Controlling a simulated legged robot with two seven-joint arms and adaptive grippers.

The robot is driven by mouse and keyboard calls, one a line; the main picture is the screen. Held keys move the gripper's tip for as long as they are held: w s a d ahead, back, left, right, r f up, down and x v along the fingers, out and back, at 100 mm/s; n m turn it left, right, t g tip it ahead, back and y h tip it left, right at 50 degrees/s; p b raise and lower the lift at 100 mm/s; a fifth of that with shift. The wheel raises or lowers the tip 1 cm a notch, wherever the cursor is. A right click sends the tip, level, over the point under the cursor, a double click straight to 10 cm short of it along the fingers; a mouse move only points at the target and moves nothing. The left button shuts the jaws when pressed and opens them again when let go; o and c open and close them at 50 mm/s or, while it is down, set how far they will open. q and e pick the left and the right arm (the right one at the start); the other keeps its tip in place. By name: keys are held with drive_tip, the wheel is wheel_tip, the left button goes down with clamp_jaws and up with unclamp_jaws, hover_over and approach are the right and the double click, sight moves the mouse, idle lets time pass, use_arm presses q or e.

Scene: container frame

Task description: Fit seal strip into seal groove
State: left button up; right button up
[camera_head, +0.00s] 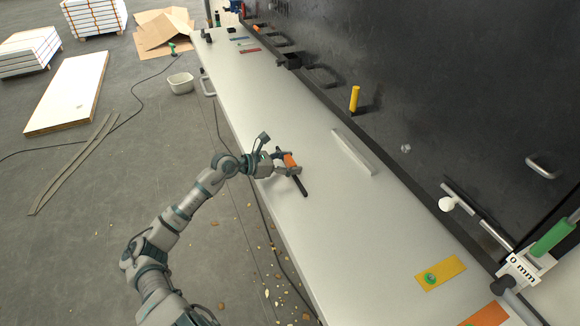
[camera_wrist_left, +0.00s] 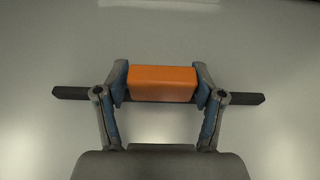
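My left gripper (camera_head: 289,163) is over the pale worktop and is closed on an orange block (camera_wrist_left: 162,84), which its blue finger pads touch on both sides. A dark straight bar (camera_head: 301,186), probably the seal strip, runs along the block. In the left wrist view the bar's ends (camera_wrist_left: 246,99) stick out past both fingers, and its middle is partly hidden by the block and fingers. I cannot tell whether the bar touches the worktop. I cannot pick out the seal groove for certain; a pale raised bar (camera_head: 354,152) lies right of the gripper. My right gripper is not in view.
The long pale worktop (camera_head: 330,240) is mostly clear. A dark upright panel (camera_head: 450,90) with handles stands along its right side. A yellow post (camera_head: 354,98), a yellow plate (camera_head: 440,273) and a green-handled tool (camera_head: 552,238) are on that side. Crumbs (camera_head: 270,262) litter the floor.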

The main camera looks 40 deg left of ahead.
use_arm(q)
drive_tip(key=c, duration=0.6)
drive_tip(key=shift+o, duration=0.2)
drive_tip(key=shift+r, duration=0.1)
